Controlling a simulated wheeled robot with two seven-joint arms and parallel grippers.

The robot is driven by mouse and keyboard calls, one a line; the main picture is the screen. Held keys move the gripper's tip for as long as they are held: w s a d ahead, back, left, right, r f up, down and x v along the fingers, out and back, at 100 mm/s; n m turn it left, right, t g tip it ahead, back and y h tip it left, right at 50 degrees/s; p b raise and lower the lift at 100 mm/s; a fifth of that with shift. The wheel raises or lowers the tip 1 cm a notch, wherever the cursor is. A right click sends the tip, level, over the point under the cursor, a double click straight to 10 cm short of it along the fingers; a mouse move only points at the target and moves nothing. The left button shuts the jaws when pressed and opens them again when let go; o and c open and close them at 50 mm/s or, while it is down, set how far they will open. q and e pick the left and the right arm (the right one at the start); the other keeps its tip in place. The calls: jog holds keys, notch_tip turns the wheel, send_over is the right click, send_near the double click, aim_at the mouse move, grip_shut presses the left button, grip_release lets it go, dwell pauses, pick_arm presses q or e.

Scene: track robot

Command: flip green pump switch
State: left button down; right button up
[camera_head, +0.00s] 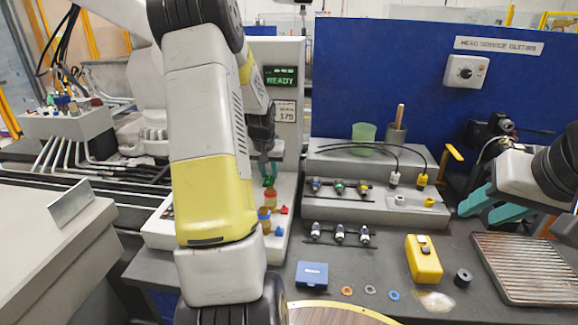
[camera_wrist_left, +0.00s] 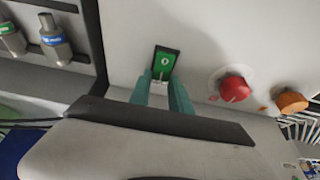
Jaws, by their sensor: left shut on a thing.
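The green pump switch (camera_wrist_left: 164,62) is a green rocker plate in a dark frame on the pale panel in the left wrist view. A small light lever stands at its lower end. My left gripper (camera_wrist_left: 160,88) has its two teal fingers on either side of this lever and is shut on it. In the head view my left gripper (camera_head: 268,172) is at the front of the white machine, partly behind my own arm, and the switch is hard to make out there. My right gripper (camera_head: 492,204) is open and empty above the right side of the bench.
A red knob (camera_wrist_left: 234,88) and an orange knob (camera_wrist_left: 290,101) are right of the switch. The machine's display (camera_head: 281,78) reads READY. A stepped grey rack (camera_head: 330,200) with connectors, a yellow device (camera_head: 423,260) and a ribbed tray (camera_head: 525,270) are on the bench.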

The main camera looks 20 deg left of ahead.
aim_at(267, 184)
dwell(0.4)
pick_arm(q)
jog(key=c, duration=1.2)
grip_release()
jog(key=v, duration=0.7)
jog(key=shift+s+r, duration=0.15)
jog(key=shift+s, duration=0.05)
jog(key=shift+s+r, duration=0.1)
jog(key=shift+r, duration=0.1)
